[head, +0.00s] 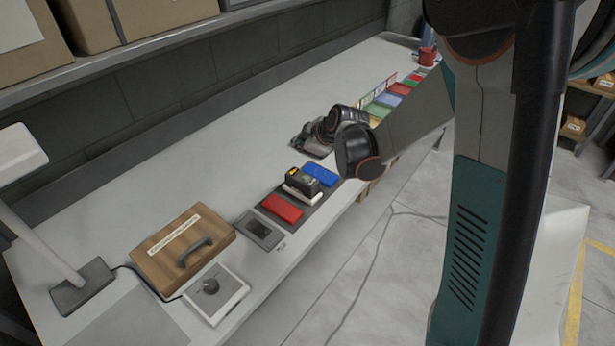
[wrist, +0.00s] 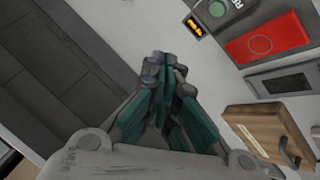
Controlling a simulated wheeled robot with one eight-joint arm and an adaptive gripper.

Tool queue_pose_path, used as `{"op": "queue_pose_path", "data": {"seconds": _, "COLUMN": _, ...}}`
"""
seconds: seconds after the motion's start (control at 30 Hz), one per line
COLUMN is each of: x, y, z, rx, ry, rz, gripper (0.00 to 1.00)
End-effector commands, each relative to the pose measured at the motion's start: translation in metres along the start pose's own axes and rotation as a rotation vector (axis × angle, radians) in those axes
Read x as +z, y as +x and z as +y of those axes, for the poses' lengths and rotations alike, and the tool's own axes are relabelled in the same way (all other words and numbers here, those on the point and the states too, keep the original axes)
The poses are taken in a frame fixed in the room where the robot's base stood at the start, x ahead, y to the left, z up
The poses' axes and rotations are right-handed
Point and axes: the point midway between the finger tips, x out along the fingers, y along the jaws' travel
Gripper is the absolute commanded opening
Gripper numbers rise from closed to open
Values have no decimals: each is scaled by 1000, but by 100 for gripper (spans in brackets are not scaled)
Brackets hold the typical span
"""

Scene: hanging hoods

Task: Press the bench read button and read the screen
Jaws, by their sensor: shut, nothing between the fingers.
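A small dark device (head: 302,183) stands on the bench between a blue and a red block. It carries a small lit orange display (head: 293,172), whose characters are too small to read. In the wrist view, a green round button (wrist: 217,9) and part of a white label show beside the orange display (wrist: 194,27). A dark, blank-looking screen panel (head: 259,230) lies in front of the red block; it also shows in the wrist view (wrist: 285,84). My gripper (wrist: 165,62) is shut and empty, above the bench, apart from the device. In the head view it is partly hidden by my wrist.
The red block (head: 282,208) and blue block (head: 321,174) flank the device. A wooden box with a handle (head: 182,247), a white box with a knob (head: 215,292) and a lamp (head: 82,286) stand nearer. Coloured trays (head: 387,99) lie beyond. The bench's back strip is clear.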

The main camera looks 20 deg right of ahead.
Motion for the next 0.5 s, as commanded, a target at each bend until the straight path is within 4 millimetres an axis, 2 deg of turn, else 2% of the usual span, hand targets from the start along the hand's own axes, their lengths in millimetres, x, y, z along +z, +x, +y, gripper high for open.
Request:
{"op": "queue_pose_path", "data": {"seconds": 0.27, "x": 3, "y": 3, "z": -2, "rx": 2, "ry": 0, "rz": -1, "gripper": 0}}
{"op": "queue_pose_path", "data": {"seconds": 0.5, "x": 13, "y": 17, "z": -12, "rx": 2, "ry": 0, "rz": -1, "gripper": 0}}
